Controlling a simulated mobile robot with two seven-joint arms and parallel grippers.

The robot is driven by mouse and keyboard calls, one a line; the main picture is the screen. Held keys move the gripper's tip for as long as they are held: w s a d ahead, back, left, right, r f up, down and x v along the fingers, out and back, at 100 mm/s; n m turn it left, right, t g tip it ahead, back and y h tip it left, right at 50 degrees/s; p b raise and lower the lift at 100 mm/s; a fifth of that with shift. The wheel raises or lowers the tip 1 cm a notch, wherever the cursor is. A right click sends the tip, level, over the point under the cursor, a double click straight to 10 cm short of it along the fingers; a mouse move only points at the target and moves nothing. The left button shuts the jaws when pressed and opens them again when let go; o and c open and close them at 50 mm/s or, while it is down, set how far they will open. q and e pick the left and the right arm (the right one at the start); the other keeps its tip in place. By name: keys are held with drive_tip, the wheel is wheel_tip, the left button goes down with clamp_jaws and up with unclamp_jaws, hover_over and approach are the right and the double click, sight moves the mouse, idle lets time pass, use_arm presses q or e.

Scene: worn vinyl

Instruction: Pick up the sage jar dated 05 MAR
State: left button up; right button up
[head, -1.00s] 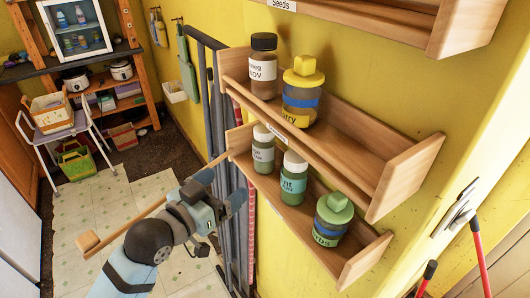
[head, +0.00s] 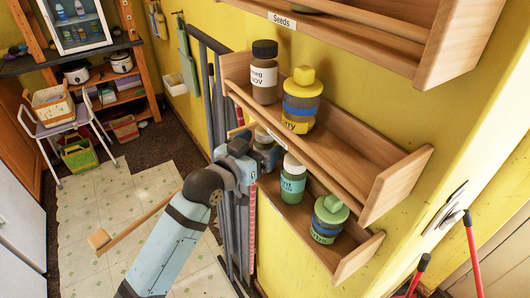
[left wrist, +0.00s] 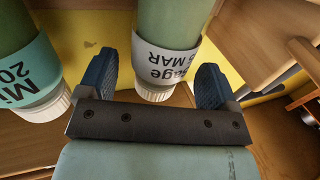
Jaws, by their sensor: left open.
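The sage jar (head: 265,138) stands at the left end of the lower wall rack, partly hidden by my left gripper (head: 254,162). In the left wrist view the sage jar (left wrist: 165,55) appears upside down, green with a white lid and a white label reading "age" and "5 MAR"; the first digit is hidden. The open fingers of my left gripper (left wrist: 157,80) lie on either side of it, with gaps showing. The mint jar (head: 292,179) stands to its right; it also shows in the left wrist view (left wrist: 30,60). My right gripper is not in view.
A green-lidded jar (head: 329,218) stands further right on the lower rack (head: 357,255). The upper rack (head: 385,190) overhangs it and holds a brown nutmeg jar (head: 265,75) and a yellow-lidded jar (head: 301,100). Grey poles (head: 218,85) stand left of the racks.

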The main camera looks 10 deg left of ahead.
use_arm(q)
drive_tip(key=shift+w+d+r, duration=0.1)
drive_tip(key=shift+w+d, duration=0.25)
drive_tip(key=shift+w, duration=0.25)
drive_tip(key=shift+w+d, duration=0.15)
drive_tip(key=shift+w, duration=0.15)
drive_tip(key=shift+s, duration=0.1)
drive_tip(key=shift+c, duration=0.4)
drive_tip(key=c, duration=1)
